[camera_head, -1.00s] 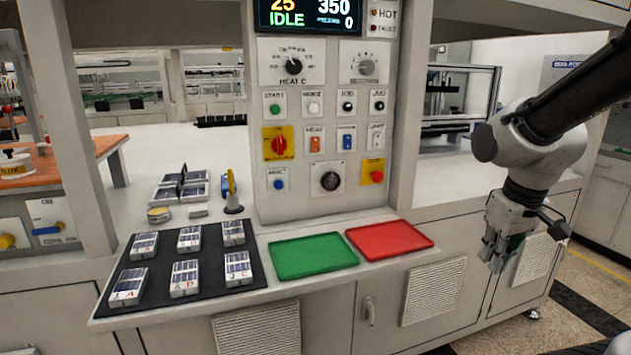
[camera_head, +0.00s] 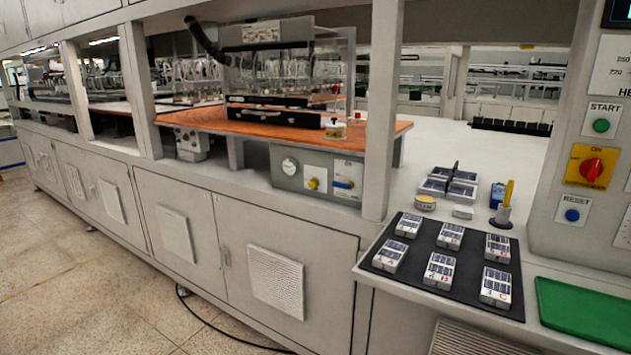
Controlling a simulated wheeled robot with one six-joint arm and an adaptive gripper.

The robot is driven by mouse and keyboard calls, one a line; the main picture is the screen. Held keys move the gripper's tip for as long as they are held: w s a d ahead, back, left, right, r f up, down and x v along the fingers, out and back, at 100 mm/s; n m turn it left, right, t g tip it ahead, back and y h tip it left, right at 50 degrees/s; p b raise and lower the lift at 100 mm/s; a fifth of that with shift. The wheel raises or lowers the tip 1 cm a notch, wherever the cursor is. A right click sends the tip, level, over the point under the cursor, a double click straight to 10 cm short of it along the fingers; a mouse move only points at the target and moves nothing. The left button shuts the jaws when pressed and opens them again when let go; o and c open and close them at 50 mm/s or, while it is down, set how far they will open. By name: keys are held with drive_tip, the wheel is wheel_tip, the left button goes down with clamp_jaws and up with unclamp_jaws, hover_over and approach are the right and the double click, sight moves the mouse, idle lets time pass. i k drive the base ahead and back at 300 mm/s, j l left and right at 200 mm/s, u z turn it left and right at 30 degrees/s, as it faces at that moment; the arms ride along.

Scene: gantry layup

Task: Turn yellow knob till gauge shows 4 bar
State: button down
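The yellow knob (camera_head: 312,184) sits on a white plate on a grey box under the orange bench, near the middle of the head view. The round white gauge (camera_head: 290,166) is on the same box, just left of the knob. Its needle and numbers are too small to read. A blue lever on a white plate (camera_head: 344,184) is to the right of the knob. My gripper is out of view.
A black mat (camera_head: 432,274) with several labelled cells lies on the ledge at right, beside a green tray (camera_head: 584,311). A post (camera_head: 381,110) stands right of the gauge box. The floor (camera_head: 110,270) at left is clear, except for a black cable (camera_head: 225,325).

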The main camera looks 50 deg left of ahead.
sight(313, 183)
drive_tip(key=u, duration=1.8)
drive_tip(key=i+j, duration=0.15)
drive_tip(key=i, duration=0.5)
drive_tip(key=i+j, duration=0.1)
drive_tip(key=i, duration=0.5)
drive_tip(key=l+z, duration=0.05)
